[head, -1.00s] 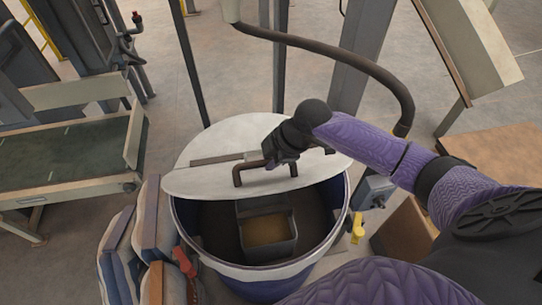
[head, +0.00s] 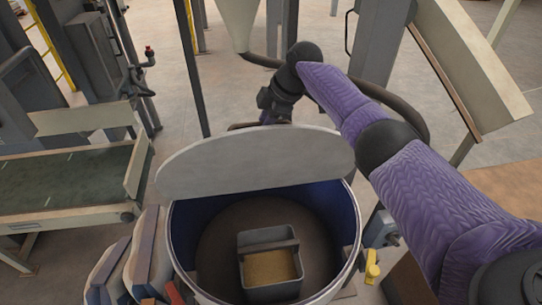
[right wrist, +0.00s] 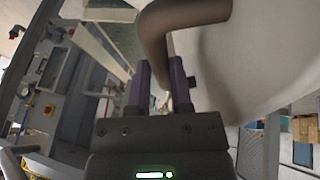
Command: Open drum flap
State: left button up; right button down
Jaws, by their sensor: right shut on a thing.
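The drum flap (head: 255,163) is a pale half-round lid, tilted up steeply at the back of the blue drum (head: 343,205). Its underside faces me in the head view. Inside the drum stands a grey scoop bin (head: 270,270) with tan material in it. My right gripper (head: 275,112) is behind the raised flap, its fingers mostly hidden there. In the right wrist view the brown bar handle (right wrist: 160,45) lies at the fingers of my right gripper (right wrist: 160,95), which is shut on it. The pale flap face (right wrist: 255,50) fills the right side. My left gripper is not in view.
A conveyor (head: 70,180) stands at the left. Stacked sacks (head: 125,260) lie left of the drum. A dark hose (head: 405,110) curves behind my right arm. A yellow-handled valve (head: 371,268) is right of the drum.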

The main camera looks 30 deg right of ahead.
jog(key=shift+w+d, duration=0.1)
jog(key=shift+w, duration=0.3)
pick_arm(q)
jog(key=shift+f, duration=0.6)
pick_arm(e)
jog(key=c, duration=0.5)
grip_release()
jog(key=shift+w, duration=0.15)
jog(key=shift+c, duration=0.2)
jog(key=shift+r, duration=0.1)
